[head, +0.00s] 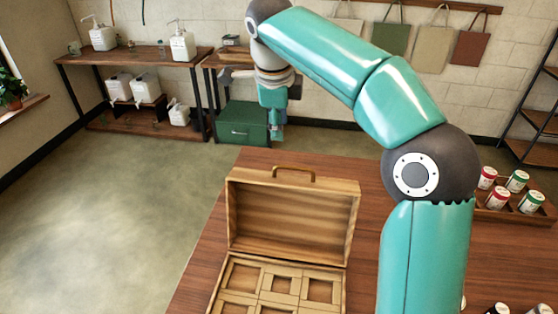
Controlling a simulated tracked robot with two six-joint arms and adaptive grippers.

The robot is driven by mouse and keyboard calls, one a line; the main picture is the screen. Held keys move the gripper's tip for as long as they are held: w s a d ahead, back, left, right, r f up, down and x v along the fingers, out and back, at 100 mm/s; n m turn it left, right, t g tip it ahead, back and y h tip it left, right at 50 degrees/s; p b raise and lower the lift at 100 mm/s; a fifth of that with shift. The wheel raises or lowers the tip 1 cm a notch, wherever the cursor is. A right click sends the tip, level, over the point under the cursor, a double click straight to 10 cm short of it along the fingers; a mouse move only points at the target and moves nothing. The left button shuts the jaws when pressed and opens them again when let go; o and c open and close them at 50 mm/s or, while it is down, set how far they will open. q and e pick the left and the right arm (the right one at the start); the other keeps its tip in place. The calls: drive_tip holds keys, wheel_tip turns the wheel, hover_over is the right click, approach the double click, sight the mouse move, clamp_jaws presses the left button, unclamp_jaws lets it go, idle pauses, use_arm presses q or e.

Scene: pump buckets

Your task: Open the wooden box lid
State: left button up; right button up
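The wooden box stands on the brown table, and its lid (292,218) is up, leaning back, with the inner side facing me. A curved handle (295,171) shows at the lid's top edge. The box base (283,262) shows several square compartments that look empty; its front is cut off by the picture's lower edge. My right gripper (277,130) points down above and beyond the lid's top edge, with a visible gap to the handle. Its fingers are small and seen edge-on, so their opening is unclear. My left gripper is out of view.
A wooden tray (520,215) with several red and green cans stands at the table's right. More cans (497,309) show at the bottom right. A green chest (242,124) and a bench with white pump bottles (183,43) stand behind. My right arm covers the table's middle.

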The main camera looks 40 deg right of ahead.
sight(283, 167)
drive_tip(key=x, duration=1.4)
drive_tip(key=shift+s+d+f, duration=0.1)
drive_tip(key=shift+d+f, duration=0.1)
drive_tip(key=shift+f, duration=0.05)
drive_tip(key=shift+c, duration=0.3)
clamp_jaws()
drive_tip(key=shift+a, duration=0.1)
